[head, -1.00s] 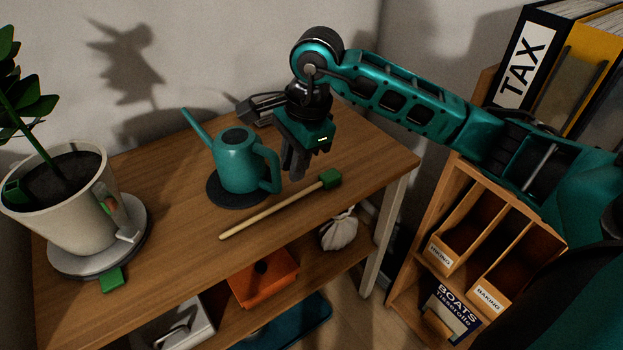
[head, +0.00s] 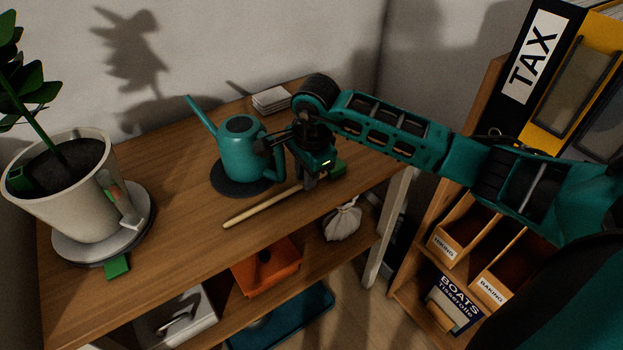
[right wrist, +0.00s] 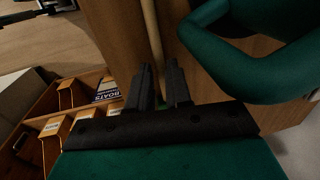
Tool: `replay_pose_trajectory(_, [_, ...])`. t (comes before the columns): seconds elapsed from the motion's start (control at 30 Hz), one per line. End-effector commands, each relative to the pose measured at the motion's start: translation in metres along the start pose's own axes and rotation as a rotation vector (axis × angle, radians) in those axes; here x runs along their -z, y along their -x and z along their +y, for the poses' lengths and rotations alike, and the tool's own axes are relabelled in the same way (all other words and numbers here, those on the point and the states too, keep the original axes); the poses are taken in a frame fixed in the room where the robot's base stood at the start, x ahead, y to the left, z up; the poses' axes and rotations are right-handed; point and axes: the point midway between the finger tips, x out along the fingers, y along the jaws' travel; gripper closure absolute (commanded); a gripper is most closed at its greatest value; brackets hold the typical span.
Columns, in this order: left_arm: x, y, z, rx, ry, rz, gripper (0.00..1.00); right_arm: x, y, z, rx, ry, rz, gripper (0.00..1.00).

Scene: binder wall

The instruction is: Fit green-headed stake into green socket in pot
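The stake (head: 262,208) lies on the wooden table top, its pale rod pointing to the front left and its green head (head: 338,170) to the right. My right gripper (head: 310,182) is low over the rod beside the head, fingers pointing down. In the right wrist view, the rod (right wrist: 151,35) runs up from the gap between the two open fingers (right wrist: 164,85); I cannot tell if they touch it. The pot (head: 75,205) stands at the left with a plant, and the green socket (head: 17,180) is inside its left rim. My left gripper is not in view.
A teal watering can (head: 243,150) stands on a dark mat, close to my right gripper. A green tab (head: 117,267) sticks out by the pot's saucer (head: 70,248). White coasters (head: 271,99) lie at the back. A binder shelf (head: 455,190) is at right.

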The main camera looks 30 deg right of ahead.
Motion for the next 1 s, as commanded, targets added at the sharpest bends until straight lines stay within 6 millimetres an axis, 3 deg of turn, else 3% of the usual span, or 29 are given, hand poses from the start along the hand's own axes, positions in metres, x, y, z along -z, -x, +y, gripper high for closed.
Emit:
replay_pose_trajectory(0.13, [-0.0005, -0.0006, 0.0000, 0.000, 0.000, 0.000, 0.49, 0.0002, -0.0125, 0.0000, 0.001, -0.001, 0.000, 0.81])
replay_pose_trajectory(0.37, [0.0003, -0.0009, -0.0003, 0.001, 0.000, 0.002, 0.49, 0.0005, -0.0131, -0.0003, 0.002, 0.000, 0.000, 0.82])
replay_pose_trajectory(0.57, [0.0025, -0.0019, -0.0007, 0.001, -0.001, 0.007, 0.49, 0.0004, -0.0128, -0.0003, 0.002, -0.001, 0.000, 1.00])
replay_pose_trajectory(1.0, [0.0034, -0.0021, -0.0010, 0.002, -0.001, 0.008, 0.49, 0.0005, -0.0111, -0.0008, 0.003, -0.001, 0.000, 1.00])
